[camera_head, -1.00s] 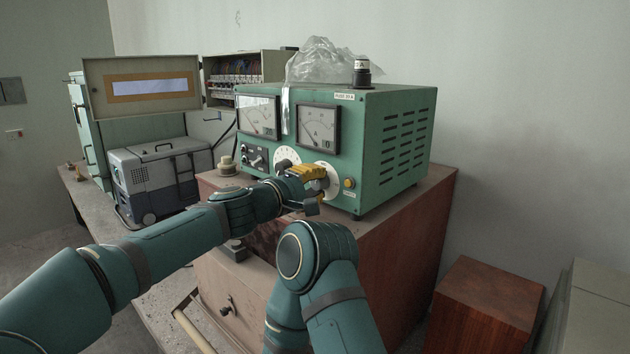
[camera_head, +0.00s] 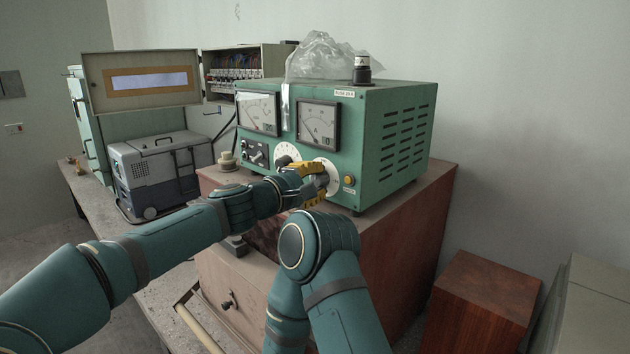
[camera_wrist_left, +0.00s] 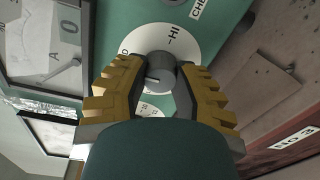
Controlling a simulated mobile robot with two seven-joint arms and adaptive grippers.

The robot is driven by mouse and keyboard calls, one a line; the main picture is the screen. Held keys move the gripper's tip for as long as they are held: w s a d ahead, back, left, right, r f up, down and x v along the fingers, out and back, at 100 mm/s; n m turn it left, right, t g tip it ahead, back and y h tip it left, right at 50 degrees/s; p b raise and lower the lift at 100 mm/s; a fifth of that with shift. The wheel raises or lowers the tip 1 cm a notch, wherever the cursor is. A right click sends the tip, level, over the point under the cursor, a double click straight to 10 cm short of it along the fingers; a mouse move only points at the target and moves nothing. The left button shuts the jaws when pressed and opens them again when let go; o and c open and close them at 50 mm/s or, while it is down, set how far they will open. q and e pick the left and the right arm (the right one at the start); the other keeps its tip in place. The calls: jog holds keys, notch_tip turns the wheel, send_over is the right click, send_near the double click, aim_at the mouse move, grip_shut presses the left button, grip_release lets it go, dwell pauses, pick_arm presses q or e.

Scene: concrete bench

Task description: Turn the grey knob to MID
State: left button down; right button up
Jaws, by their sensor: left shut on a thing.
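The grey knob (camera_wrist_left: 161,74) sits at the centre of a round white dial (camera_wrist_left: 178,43) on the front of the green instrument box (camera_head: 397,98). The dial shows a HI mark and, at its left, part of another label ending in D. A pale mark on the knob's face lies toward its lower left; its exact setting is unclear. My left gripper (camera_head: 317,181) has yellow fingers on both sides of the knob and is shut on it. The fingers also show in the left wrist view (camera_wrist_left: 160,82). My right gripper is not visible; only my right arm shows.
A second white dial (camera_head: 287,151) is just left of the gripper, with two meters (camera_head: 318,125) above. A yellow button (camera_head: 349,180) is close on the right. A clear plastic bag (camera_head: 318,56) lies on top of the box.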

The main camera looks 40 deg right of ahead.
pick_arm(q)
jog(key=c, duration=0.6)
grip_release()
jog(key=shift+c, duration=0.2)
jog(key=shift+a, duration=0.1)
jog(key=s+a, duration=0.1)
jog(key=a, duration=1)
jog(key=shift+s+a+r, duration=0.15)
jog(key=shift+a+r, duration=0.15)
jog(key=shift+a, duration=0.05)
